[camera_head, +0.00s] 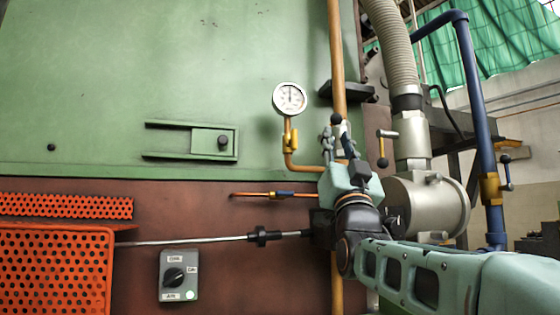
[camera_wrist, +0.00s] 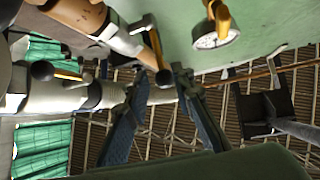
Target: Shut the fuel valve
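A silver valve body (camera_wrist: 115,35) sits on the orange pipe, which I take for the fuel line. Its lever (camera_wrist: 155,48) has a yellow shaft and a black ball end. In the wrist view, my gripper (camera_wrist: 160,80) has its two dark fingers apart, with the ball between or just beyond their tips. Contact cannot be told. In the head view, my gripper (camera_head: 340,138) is raised at the orange pipe (camera_head: 338,60), just below the black ball (camera_head: 337,118). My gripper and wrist hide much of this valve there.
A second yellow lever (camera_head: 381,148) hangs by the grey blower duct, close right of my gripper. A gauge (camera_head: 290,98) stands to the left. A blue pipe (camera_head: 480,110) with a brass valve (camera_head: 491,188) is at right. A switch box (camera_head: 179,276) is low on the wall.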

